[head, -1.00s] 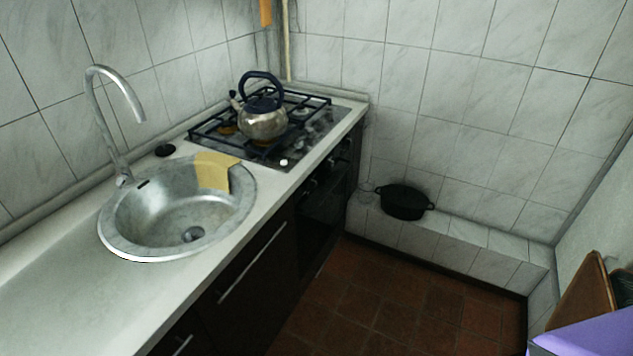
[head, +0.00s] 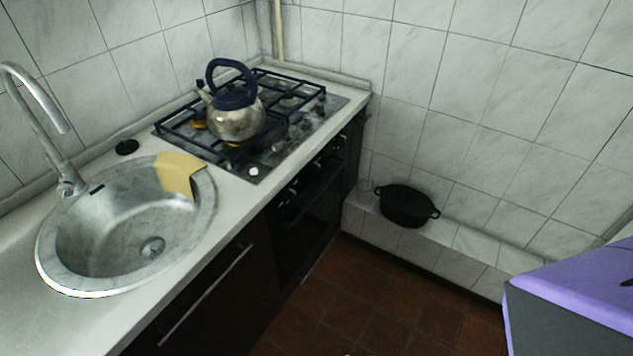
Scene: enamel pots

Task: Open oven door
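The black oven (head: 308,222) is built into the counter front below the gas hob (head: 262,122). Its dark front shows at a steep angle, with knobs along the top, and its door appears shut. A bar-like handle seems to run below the knobs, but it is too dark to make out well. Neither of my grippers is in the head view.
A kettle (head: 235,108) stands on the hob. A round sink (head: 128,226) with a yellow cloth (head: 180,174) on its rim is at left. A black pot (head: 407,206) sits on a tiled ledge (head: 468,247). A purple-topped object (head: 580,293) fills the lower right. The tiled floor (head: 380,302) between is clear.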

